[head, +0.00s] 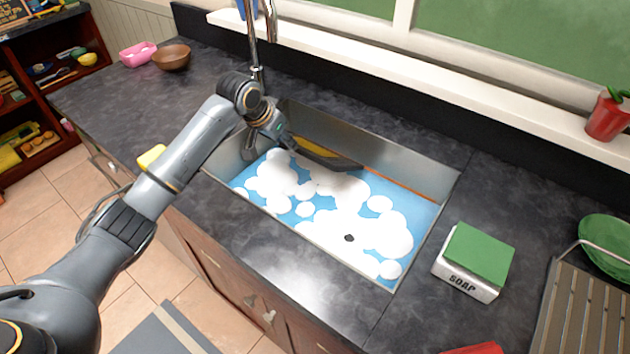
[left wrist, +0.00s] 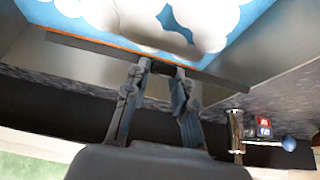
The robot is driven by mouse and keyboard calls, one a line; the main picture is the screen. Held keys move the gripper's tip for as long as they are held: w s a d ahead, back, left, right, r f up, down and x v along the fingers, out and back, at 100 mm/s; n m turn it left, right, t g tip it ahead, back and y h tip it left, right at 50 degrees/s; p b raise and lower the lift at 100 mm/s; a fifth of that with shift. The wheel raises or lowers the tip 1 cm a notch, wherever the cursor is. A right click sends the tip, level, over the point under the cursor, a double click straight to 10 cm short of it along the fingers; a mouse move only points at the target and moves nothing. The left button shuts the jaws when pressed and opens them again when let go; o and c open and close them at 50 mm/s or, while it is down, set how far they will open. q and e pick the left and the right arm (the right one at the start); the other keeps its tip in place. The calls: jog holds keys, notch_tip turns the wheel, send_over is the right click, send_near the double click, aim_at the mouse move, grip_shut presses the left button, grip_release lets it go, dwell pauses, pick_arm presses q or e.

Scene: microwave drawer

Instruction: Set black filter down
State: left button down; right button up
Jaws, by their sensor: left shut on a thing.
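My left gripper (head: 292,143) reaches in from the left over the back part of the sink (head: 405,155). It is shut on a thin dark flat piece, the black filter (head: 335,162), seen at a slant above the foam. In the left wrist view, the fingers (left wrist: 162,68) close on the middle of the black filter (left wrist: 90,45), which shows edge-on as a long dark bar sticking out on both sides. I cannot tell whether it touches the sink's back wall. My right gripper is not in view.
The sink holds blue water with white foam (head: 345,205). The faucet (head: 255,50) stands behind my left gripper. A green sponge (head: 478,255) lies on a soap box (head: 465,282) to the right, near a slatted rack (head: 585,310). The left counter (head: 130,95) has free room.

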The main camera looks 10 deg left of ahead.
pick_arm(q)
jog(key=f, duration=0.3)
jog(key=shift+s+a, duration=0.1)
jog(key=shift+s, duration=0.2)
notch_tip(320, 180, down, 5)
jog(key=shift+w+r+p, duration=0.15)
jog(key=shift+p, duration=0.35)
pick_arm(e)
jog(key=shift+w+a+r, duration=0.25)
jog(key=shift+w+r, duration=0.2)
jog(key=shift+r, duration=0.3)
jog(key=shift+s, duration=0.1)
pick_arm(q)
jog(key=c, duration=1.1)
grip_release()
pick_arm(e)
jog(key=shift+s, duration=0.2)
pick_arm(q)
jog(key=v, duration=1.2)
jog(key=shift+b, duration=0.45)
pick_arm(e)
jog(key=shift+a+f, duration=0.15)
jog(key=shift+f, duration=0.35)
